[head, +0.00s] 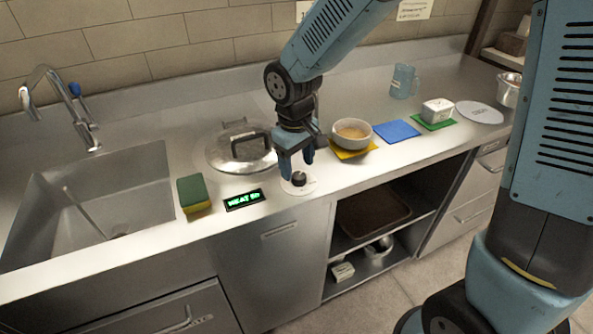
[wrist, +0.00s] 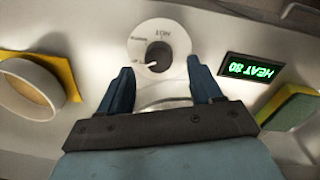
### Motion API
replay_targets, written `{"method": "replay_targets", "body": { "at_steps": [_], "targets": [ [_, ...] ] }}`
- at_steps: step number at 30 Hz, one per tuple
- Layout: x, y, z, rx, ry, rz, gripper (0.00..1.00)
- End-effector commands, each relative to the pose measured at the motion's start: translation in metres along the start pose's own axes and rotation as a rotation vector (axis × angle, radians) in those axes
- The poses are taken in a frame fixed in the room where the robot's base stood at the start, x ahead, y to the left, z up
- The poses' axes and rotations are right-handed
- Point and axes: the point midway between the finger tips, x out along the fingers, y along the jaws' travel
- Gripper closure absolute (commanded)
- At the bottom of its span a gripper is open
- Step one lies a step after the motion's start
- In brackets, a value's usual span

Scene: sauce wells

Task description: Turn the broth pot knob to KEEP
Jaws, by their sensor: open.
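The knob (head: 299,178) is a small dark dial on a round white plate at the counter's front edge. In the wrist view the knob (wrist: 158,57) has a white pointer toward the lower left; the plate's lettering is upside down and too small to read surely. My gripper (head: 298,167) is open, pointing down just above the knob. In the wrist view its two blue fingers (wrist: 158,74) are spread left and right of the knob, apart from it. A black display (head: 245,199) left of the knob reads HEAT 80 in green. The lidded broth pot (head: 222,160) sits behind it.
A green and yellow sponge (head: 194,193) and the sink (head: 105,195) lie left. A bowl (head: 352,128) on a yellow mat stands close right of my gripper. Further right are a blue mat (head: 397,130), a white tub (head: 437,110) and a blue jug (head: 404,82).

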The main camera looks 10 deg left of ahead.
Motion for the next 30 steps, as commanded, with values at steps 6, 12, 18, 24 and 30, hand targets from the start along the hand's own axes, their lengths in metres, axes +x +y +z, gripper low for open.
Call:
{"method": "replay_targets", "body": {
  "at_steps": [6,12,18,24,30],
  "targets": [
    [-0.045,0.000,0.000,0.002,0.005,0.001,0.35],
    [-0.080,-0.001,0.000,0.000,0.003,0.001,0.35],
    [-0.099,-0.001,0.001,0.000,0.001,-0.001,0.35],
    [-0.104,-0.001,0.001,0.000,0.000,-0.001,0.35],
    [-0.103,-0.001,0.001,0.000,0.000,-0.001,0.35]
  ]
}}
